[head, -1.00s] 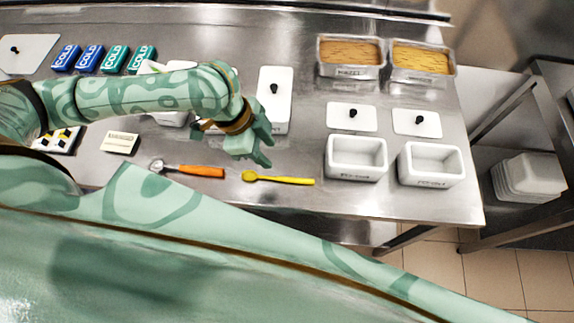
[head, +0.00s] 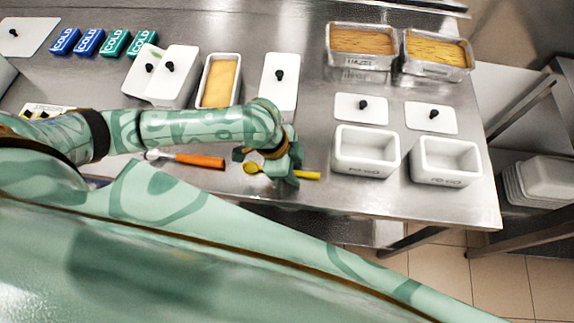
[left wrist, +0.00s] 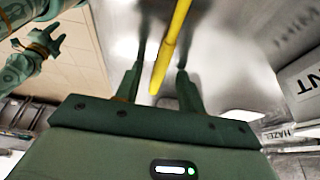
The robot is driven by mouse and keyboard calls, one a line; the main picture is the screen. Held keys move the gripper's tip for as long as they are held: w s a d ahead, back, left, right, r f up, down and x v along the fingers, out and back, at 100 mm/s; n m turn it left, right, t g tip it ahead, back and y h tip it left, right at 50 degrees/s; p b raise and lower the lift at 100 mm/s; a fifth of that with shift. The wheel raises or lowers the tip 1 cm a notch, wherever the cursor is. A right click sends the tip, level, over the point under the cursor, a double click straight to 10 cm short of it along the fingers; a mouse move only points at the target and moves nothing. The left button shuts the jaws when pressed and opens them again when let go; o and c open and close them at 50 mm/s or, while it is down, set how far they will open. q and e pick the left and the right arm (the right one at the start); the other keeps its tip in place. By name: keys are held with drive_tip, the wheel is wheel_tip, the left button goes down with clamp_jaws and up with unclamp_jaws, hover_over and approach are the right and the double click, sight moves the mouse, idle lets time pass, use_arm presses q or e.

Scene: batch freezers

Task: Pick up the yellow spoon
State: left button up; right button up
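The yellow spoon (head: 307,175) lies on the steel counter near its front edge. Its bowl is on the left and its handle points right. My left gripper (head: 283,178) is over the spoon's handle and hides part of it in the head view. In the left wrist view, the yellow handle (left wrist: 170,45) runs between the two fingers of my left gripper (left wrist: 160,75), which is open with a gap on each side. My right gripper (left wrist: 42,45) shows small at the upper left of that view; its finger opening is unclear.
An orange-handled scoop (head: 200,160) lies left of the spoon. Two empty white tubs (head: 365,165) (head: 445,177) stand to the right, with lids (head: 360,108) (head: 430,118) behind them. Filled pans (head: 361,66) (head: 437,72) stand at the back right.

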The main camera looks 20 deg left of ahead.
use_arm(q)
drive_tip(key=shift+r, duration=0.1)
clamp_jaws()
